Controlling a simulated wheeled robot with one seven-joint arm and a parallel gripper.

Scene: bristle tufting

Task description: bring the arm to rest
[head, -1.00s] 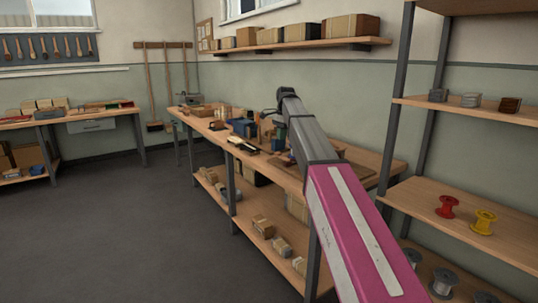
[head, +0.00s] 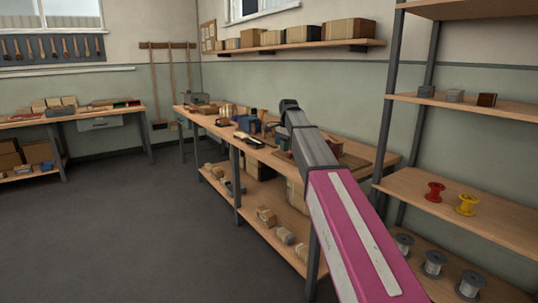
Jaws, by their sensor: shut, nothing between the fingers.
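My arm, with a pink link (head: 352,235) striped in white and a grey link (head: 312,145), reaches up from the bottom right toward the middle of the head view. It ends in view at a dark joint (head: 289,105) that overlaps the long workbench (head: 345,163). My gripper does not show; it is beyond or behind the arm's visible end. I cannot tell whether any part of the arm touches the bench.
A tall shelf rack (head: 465,205) stands close on the right, with a red spool (head: 435,191) and a yellow spool (head: 466,204). A second bench (head: 90,118) is at the back left. The grey floor (head: 130,225) at left is clear.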

